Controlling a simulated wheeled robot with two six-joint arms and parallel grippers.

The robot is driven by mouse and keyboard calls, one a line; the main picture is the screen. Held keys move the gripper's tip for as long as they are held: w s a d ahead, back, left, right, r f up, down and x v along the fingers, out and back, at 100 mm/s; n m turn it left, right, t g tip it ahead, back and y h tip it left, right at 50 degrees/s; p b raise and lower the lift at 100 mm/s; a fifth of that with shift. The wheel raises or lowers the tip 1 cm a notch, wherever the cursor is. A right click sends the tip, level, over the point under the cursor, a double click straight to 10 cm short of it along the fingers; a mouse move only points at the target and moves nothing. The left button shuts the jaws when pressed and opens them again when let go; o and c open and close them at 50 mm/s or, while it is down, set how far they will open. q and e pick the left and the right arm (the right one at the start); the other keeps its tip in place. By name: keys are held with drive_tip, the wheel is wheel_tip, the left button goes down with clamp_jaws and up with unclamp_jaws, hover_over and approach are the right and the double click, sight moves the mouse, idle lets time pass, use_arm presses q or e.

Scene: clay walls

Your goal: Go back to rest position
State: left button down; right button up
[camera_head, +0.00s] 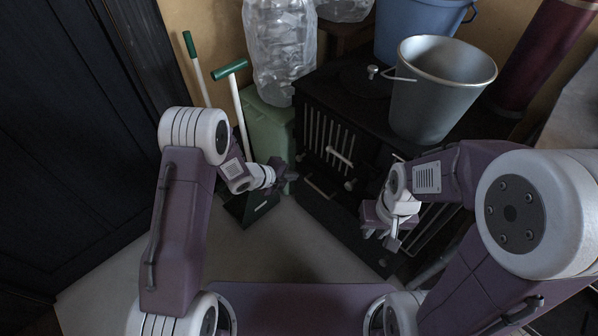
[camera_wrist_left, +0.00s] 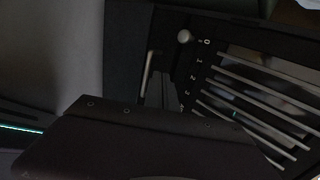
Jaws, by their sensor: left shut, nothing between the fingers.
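My left arm, purple and white, is bent in from the left in the head view. Its dark gripper (camera_head: 287,173) is shut and empty, in front of the black stove's left side and apart from the floor. In the left wrist view a dark part of my own gripper (camera_wrist_left: 130,148) fills the bottom. My right arm comes in from the right, with its gripper (camera_head: 380,236) pointing down near the stove's front right. Its fingertips are small and partly merged with the stove behind, so its opening is unclear.
The black stove (camera_head: 318,95) carries a metal bucket (camera_head: 430,100); its barred front (camera_wrist_left: 255,95) shows in the wrist view. A blue bucket (camera_head: 410,35), green container (camera_head: 268,125), clear plastic bottle (camera_head: 280,50) and green-handled tools (camera_head: 230,70) stand behind. Pale floor (camera_head: 275,245) lies clear in the middle.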

use_arm(q)
drive_tip(key=v, duration=0.2)
drive_tip(key=shift+s+a+r, duration=0.15)
drive_tip(key=shift+s+r, duration=0.05)
drive_tip(key=shift+s, duration=0.05)
use_arm(e)
drive_tip(key=shift+r, duration=0.55)
